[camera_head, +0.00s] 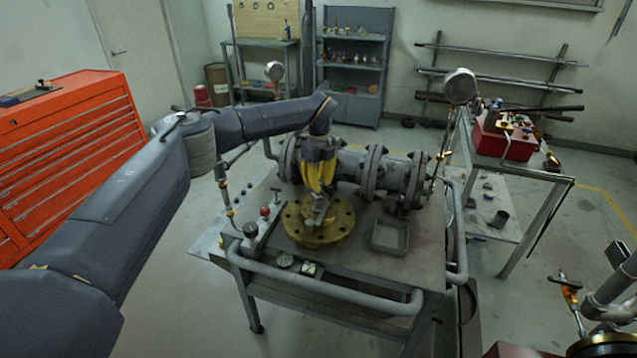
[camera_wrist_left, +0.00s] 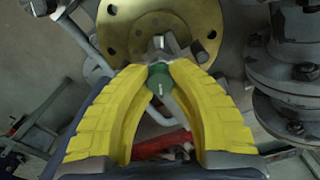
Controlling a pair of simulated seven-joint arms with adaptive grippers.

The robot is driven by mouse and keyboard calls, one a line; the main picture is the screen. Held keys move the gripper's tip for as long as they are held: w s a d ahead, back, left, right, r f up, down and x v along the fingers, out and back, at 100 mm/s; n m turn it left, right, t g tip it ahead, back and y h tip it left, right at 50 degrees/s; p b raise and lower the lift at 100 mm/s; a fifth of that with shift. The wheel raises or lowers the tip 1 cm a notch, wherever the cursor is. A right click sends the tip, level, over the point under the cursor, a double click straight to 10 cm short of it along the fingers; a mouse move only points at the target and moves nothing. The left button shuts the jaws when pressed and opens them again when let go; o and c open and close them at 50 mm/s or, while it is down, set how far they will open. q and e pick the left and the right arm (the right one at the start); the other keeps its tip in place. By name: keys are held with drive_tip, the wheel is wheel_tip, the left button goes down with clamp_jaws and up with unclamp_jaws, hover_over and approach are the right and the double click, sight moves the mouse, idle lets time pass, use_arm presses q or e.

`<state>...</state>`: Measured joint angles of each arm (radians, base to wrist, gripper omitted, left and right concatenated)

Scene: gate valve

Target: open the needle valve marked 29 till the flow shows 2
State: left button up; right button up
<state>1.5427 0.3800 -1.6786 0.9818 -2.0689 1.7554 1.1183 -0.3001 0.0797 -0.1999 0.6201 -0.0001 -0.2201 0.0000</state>
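My left gripper (camera_head: 322,192) has yellow fingers and points down over a brass flange (camera_head: 296,232) on the cart. In the left wrist view the fingertips (camera_wrist_left: 161,72) close in on both sides of a small green knob (camera_wrist_left: 160,82) and appear to touch it. A grey metal fitting (camera_wrist_left: 172,46) lies just beyond the knob, in front of the flange. I cannot read a 29 on any part. A round gauge (camera_head: 459,85) stands above the cart's right side, and another (camera_head: 274,71) stands behind; their readings are too small to tell. My right gripper is out of view.
A grey flanged pipe valve (camera_head: 390,175) lies along the back of the cart top (camera_head: 345,258). A small square tray (camera_head: 390,237) sits right of the flange. Small valves with red and black knobs (camera_head: 265,211) stand to its left. A tubular rail (camera_head: 330,289) runs along the front.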

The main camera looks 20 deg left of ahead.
sight(319, 182)
use_arm(q)
drive_tip(key=o, duration=0.7)
wheel_tip(319, 182, up, 12)
idle(0.4)
